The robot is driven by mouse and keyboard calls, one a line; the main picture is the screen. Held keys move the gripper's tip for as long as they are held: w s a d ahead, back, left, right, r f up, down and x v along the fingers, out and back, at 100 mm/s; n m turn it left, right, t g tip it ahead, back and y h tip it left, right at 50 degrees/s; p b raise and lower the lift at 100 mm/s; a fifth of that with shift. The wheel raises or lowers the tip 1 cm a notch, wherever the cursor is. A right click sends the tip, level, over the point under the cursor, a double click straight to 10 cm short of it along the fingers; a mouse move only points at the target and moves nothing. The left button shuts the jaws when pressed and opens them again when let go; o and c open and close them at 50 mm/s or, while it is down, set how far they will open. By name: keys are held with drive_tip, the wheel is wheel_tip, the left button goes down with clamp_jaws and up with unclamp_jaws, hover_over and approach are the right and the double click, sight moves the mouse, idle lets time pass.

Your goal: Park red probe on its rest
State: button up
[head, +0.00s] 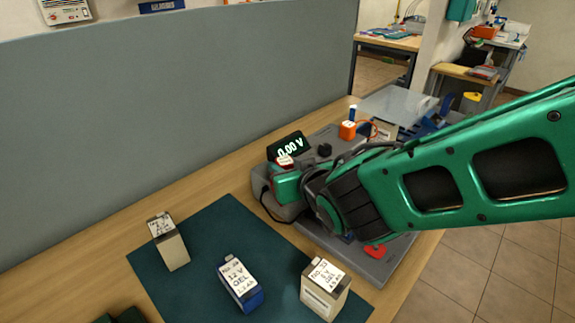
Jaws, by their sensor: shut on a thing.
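My gripper (287,186) is at the end of my green arm, over the left part of the grey tester base (372,270), just below the meter display (289,147), which reads 0.00 V. The jaws are shut, but what lies between them is mostly hidden by the hand. A small red and white piece (285,161) shows right at the jaws, likely part of the red probe. An orange-red block (347,130) with a blue-topped piece above it stands at the back of the base. I cannot tell whether it is the rest. A red lead (368,124) loops beside it.
A red part (375,251) lies on the base's front. A grey partition (180,95) bounds the table's back.

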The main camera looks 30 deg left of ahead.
drive_tip(key=shift+f, duration=0.45)
drive_tip(key=o, duration=0.9)
drive_tip(key=shift+s+d, duration=0.1)
drive_tip(key=shift+v, duration=5.4)
drive_tip(key=shift+r, duration=0.15)
